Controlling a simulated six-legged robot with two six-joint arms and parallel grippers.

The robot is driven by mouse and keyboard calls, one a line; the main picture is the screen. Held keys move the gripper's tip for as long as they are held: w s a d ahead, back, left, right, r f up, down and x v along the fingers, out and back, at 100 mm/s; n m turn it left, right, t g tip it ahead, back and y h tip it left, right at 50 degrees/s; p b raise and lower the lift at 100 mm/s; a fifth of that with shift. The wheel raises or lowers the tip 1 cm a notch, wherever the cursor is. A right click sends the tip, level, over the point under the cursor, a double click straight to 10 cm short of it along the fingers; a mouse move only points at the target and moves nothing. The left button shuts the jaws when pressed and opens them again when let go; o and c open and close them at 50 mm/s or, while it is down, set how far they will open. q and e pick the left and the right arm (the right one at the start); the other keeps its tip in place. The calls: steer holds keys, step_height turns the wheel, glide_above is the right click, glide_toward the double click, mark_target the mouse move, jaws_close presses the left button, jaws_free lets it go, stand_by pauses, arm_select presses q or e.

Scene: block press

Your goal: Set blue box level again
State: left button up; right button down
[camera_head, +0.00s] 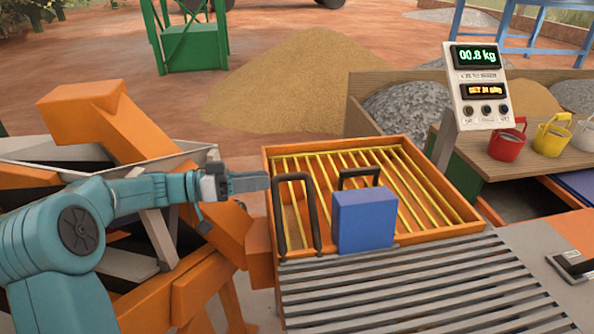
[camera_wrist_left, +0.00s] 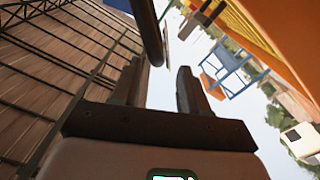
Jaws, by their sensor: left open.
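The blue box (camera_head: 364,220) sits at the front edge of the orange tray (camera_head: 448,192) with yellow bars, in the head view. A small black handle (camera_head: 359,172) shows just behind its top. I cannot tell how far the box leans; its underside is hidden. My left gripper (camera_head: 252,182) is open and empty at the tray's left side, with its fingers pointing right. It is close to a tall dark loop handle (camera_head: 295,180) and apart from the blue box. In the left wrist view the open fingers (camera_wrist_left: 160,88) show a dark curved bar (camera_wrist_left: 150,30) just beyond them. My right gripper is out of view.
A slatted grey deck (camera_head: 400,290) lies before the tray. A scale panel (camera_head: 477,85) reading 00.8 kg stands behind right. A red bucket (camera_head: 507,145) and a yellow bucket (camera_head: 551,138) stand on a wooden bench. Orange machinery (camera_head: 190,290) lies under my left arm.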

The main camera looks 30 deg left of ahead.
mark_target(281, 177)
arm_select(q)
steer(key=p+x, duration=0.1)
steer(key=x, duration=0.2)
steer(key=p+x, duration=0.1)
steer(key=x, duration=0.2)
steer(key=shift+w+d+r, duration=0.15)
steer(key=shift+d+r, duration=0.05)
steer(key=shift+d, duration=0.4)
steer(key=shift+w+d+f, duration=0.1)
steer(key=shift+w, duration=0.15)
jaws_close()
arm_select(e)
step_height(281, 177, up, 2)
